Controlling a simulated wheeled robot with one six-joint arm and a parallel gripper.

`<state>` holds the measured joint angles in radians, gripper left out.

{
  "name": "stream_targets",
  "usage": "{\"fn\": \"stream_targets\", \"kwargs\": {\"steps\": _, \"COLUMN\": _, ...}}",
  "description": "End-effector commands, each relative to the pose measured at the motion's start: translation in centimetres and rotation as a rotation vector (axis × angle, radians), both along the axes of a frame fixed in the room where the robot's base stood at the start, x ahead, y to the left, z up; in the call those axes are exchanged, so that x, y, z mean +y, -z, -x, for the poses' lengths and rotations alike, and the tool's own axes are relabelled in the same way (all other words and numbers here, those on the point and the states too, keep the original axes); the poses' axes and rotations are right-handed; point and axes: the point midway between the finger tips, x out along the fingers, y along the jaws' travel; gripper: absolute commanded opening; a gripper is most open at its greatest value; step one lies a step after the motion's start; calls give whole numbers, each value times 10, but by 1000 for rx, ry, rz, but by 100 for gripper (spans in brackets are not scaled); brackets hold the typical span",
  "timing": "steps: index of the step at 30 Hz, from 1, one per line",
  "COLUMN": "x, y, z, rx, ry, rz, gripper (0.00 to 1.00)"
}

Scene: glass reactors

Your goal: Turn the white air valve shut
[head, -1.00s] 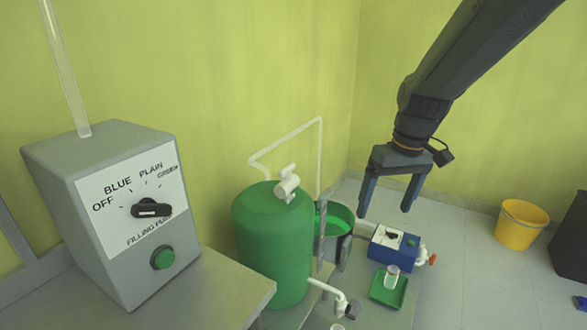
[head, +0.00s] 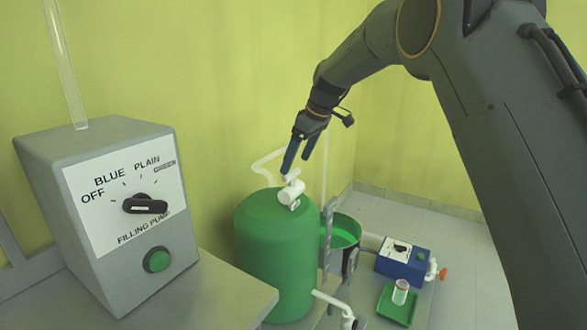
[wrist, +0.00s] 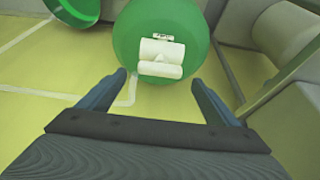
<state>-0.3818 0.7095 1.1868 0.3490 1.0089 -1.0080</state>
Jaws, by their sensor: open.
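The white air valve (head: 291,193) sits on top of the green tank (head: 272,250). In the wrist view the valve (wrist: 161,57) shows ahead of my jaws, with its bar-shaped handle lying across the picture and the green tank (wrist: 130,32) behind it. My gripper (head: 294,167) is open and points down just above the valve in the head view. In the wrist view its two fingers (wrist: 160,80) stand apart with nothing between them, and the valve appears beyond the fingertips. I cannot tell whether any finger touches the valve.
A grey filling pump box (head: 110,215) with a black knob stands on the table at left. A green bucket (head: 343,237), a blue box (head: 405,262) and a green tray (head: 396,305) with a small jar are right of the tank. A white pipe runs behind the tank.

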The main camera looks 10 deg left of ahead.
Motion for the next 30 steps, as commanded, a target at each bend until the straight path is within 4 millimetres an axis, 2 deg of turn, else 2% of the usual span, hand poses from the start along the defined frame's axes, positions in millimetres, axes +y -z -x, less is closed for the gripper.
{"fn": "stream_targets", "kwargs": {"steps": 3, "x": 7, "y": 17, "z": -2, "rx": 1, "ry": 0, "rz": 1, "gripper": 84}}
{"fn": "stream_targets", "kwargs": {"steps": 7, "x": 11, "y": 29, "z": -4, "rx": 0, "ry": 1, "rz": 0, "gripper": 84}}
{"fn": "stream_targets", "kwargs": {"steps": 18, "x": 13, "y": 34, "z": -5, "rx": 0, "ry": 2, "rz": -1, "gripper": 84}}
{"fn": "stream_targets", "kwargs": {"steps": 26, "x": 13, "y": 34, "z": -5, "rx": 0, "ry": 2, "rz": -1, "gripper": 43}}
{"fn": "stream_targets", "kwargs": {"steps": 30, "x": 13, "y": 34, "z": -4, "rx": 0, "ry": 6, "rz": 0, "gripper": 43}}
